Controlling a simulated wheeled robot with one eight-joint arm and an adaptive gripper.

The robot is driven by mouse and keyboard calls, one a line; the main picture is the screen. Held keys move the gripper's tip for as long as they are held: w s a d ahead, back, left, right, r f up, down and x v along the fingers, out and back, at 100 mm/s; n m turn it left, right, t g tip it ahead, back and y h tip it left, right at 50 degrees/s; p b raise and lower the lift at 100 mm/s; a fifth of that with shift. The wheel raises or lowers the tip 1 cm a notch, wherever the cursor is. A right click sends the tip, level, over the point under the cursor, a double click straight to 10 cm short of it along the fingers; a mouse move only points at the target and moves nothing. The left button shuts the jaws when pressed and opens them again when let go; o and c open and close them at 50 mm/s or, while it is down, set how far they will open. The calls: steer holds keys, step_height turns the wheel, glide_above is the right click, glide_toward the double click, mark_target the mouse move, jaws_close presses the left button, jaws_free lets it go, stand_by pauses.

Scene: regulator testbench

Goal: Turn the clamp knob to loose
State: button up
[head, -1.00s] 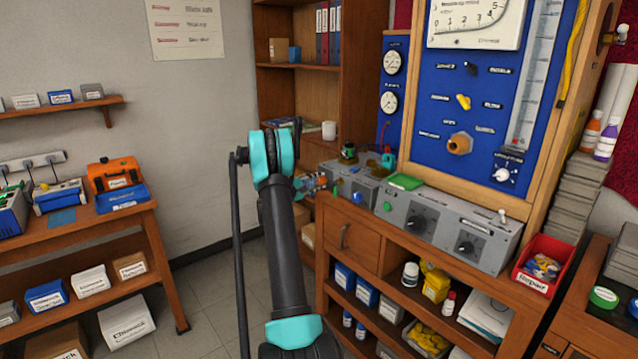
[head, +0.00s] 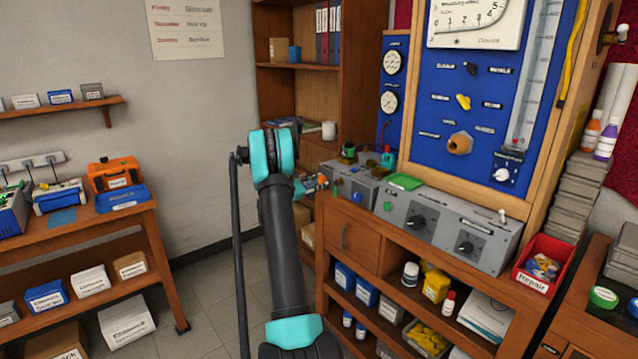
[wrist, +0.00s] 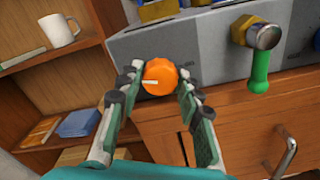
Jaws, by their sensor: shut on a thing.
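The clamp knob is an orange round knob (wrist: 160,77) on the grey front of a metal box. A white pointer mark on it points left in the wrist view. My gripper (wrist: 158,84) has one finger at each side of the knob and is shut on it. The knob also shows small in the head view (head: 323,181), at the left end of the bench, partly hidden by my gripper (head: 314,185). The lettering around the knob is too small to read.
A green lever (wrist: 259,72) on a metal fitting hangs right of the knob. A drawer handle (wrist: 286,153) sticks out below right. A shelf with a white mug (wrist: 60,30) stands to the left. Grey boxes with dark knobs (head: 415,223) continue along the bench.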

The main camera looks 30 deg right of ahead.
steer(key=shift+n, duration=1.5)
steer(key=o, duration=1.2)
steer(key=shift+c, duration=0.2)
steer(key=a, duration=1.2)
steer(key=shift+s, duration=0.45)
steer(key=shift+s+a, duration=0.1)
